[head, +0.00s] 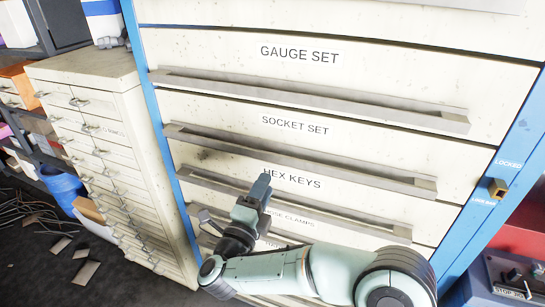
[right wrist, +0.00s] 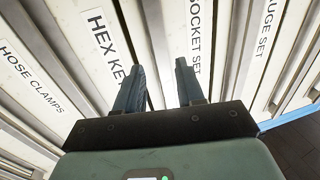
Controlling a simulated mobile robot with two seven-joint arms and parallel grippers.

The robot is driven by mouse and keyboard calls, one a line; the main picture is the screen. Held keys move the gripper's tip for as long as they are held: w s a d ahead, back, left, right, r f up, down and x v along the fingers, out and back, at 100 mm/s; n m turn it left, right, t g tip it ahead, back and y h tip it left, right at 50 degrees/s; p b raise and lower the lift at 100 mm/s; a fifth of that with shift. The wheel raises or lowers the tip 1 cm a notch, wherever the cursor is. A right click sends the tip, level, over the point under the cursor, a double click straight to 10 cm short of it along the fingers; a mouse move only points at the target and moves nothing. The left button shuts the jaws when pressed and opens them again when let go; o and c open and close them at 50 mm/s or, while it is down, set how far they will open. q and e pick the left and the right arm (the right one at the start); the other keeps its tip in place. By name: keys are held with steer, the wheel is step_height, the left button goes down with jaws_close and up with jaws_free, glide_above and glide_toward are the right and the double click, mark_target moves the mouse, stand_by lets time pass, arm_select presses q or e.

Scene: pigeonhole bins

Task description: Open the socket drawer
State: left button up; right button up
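The socket drawer is the cream drawer front marked SOCKET SET (head: 295,125), and it looks closed in the head view. Its long grey handle bar (head: 300,158) runs along under the label. My right gripper (head: 262,183) is in front of the HEX KEYS drawer, below that bar. In the right wrist view, its two dark fingers (right wrist: 160,85) are apart with nothing held between them. The SOCKET SET label (right wrist: 197,35) lies behind and above the right-hand finger there. A handle bar lies behind the gap; contact is not visible. My left gripper is not in view.
The GAUGE SET drawer (head: 300,55) is above, and the HEX KEYS (head: 290,178) and HOSE CLAMPS drawers are below, all looking shut. A yellow latch (head: 497,188) sits on the blue frame at right. A smaller drawer cabinet (head: 95,65) stands at left.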

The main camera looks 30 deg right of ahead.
mark_target(278, 159)
steer(key=p+x, duration=0.1)
steer(key=x, duration=0.9)
steer(key=shift+w+d+p, duration=0.2)
steer(key=shift+w+p, duration=0.15)
jaws_close()
